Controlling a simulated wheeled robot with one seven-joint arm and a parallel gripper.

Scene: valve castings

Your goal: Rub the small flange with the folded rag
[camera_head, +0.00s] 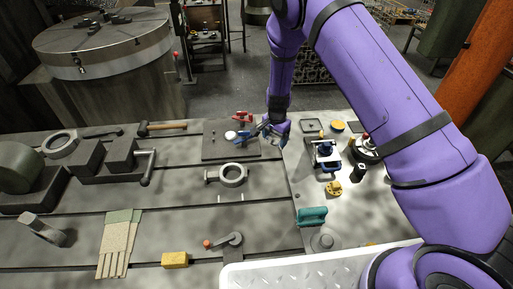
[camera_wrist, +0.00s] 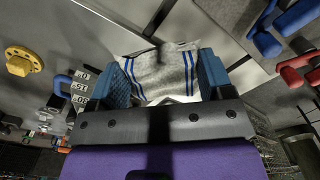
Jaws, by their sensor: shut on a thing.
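My gripper (camera_head: 268,131) hangs at the far side of the table, near the right edge of a dark flat plate (camera_head: 215,150). In the wrist view its two blue fingers (camera_wrist: 163,80) are shut on the folded rag (camera_wrist: 165,68), grey cloth with blue stripes. The rag is hard to make out in the head view. A small yellow disc with holes, which looks like the small flange (camera_head: 333,188), lies on the light board to the right. It also shows at the left of the wrist view (camera_wrist: 22,61), apart from the rag.
A grey ring with ears (camera_head: 233,175) lies in front of the dark plate. A blue-topped vice-like tool (camera_head: 325,153), a teal-handled brush (camera_head: 312,216) and a yellow block (camera_head: 175,260) are around.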

